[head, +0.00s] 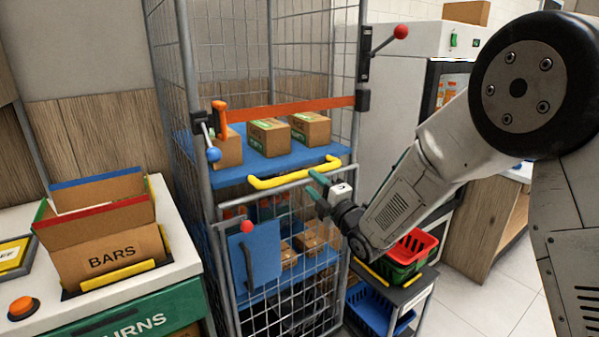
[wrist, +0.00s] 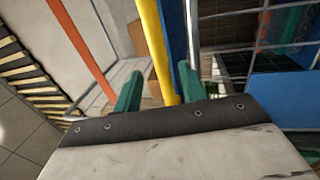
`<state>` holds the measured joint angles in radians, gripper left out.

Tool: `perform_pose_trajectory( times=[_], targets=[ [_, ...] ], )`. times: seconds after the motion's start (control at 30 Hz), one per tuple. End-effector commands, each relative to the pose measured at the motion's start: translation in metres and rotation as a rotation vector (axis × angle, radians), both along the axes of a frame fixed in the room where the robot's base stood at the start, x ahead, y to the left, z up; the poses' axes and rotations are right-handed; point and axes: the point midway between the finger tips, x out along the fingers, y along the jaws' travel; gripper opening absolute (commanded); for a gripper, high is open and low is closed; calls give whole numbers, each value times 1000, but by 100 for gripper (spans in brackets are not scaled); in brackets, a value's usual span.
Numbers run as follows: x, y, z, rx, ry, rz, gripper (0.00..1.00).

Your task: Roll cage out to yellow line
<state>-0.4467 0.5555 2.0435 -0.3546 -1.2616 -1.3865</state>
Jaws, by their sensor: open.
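The roll cage (head: 185,90) is a tall grey wire frame with blue shelves, standing upright at centre in the head view. Its yellow handle (head: 295,176) crosses the front. My gripper (head: 318,188) is at the right part of this handle, with green fingers open. In the wrist view, the yellow handle (wrist: 156,50) runs down between the spread fingers of my gripper (wrist: 155,88), closer to the right finger. The fingers are not closed on it; contact cannot be told. No yellow floor line can be made out for certain.
An orange strap (head: 285,109) spans the cage above cardboard boxes (head: 268,137). A counter with a BARS box (head: 105,250) stands close on the left. A basket stand (head: 400,290) and white cabinet (head: 405,100) are on the right. Tiled floor (head: 490,310) is clear at lower right.

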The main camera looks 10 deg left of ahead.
Motion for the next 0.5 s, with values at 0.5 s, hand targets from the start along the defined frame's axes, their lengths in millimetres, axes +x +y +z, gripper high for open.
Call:
perform_pose_trajectory(
  times=[0.5],
  targets=[
    [48,49,12,-4,2,-1,41]
  ],
)
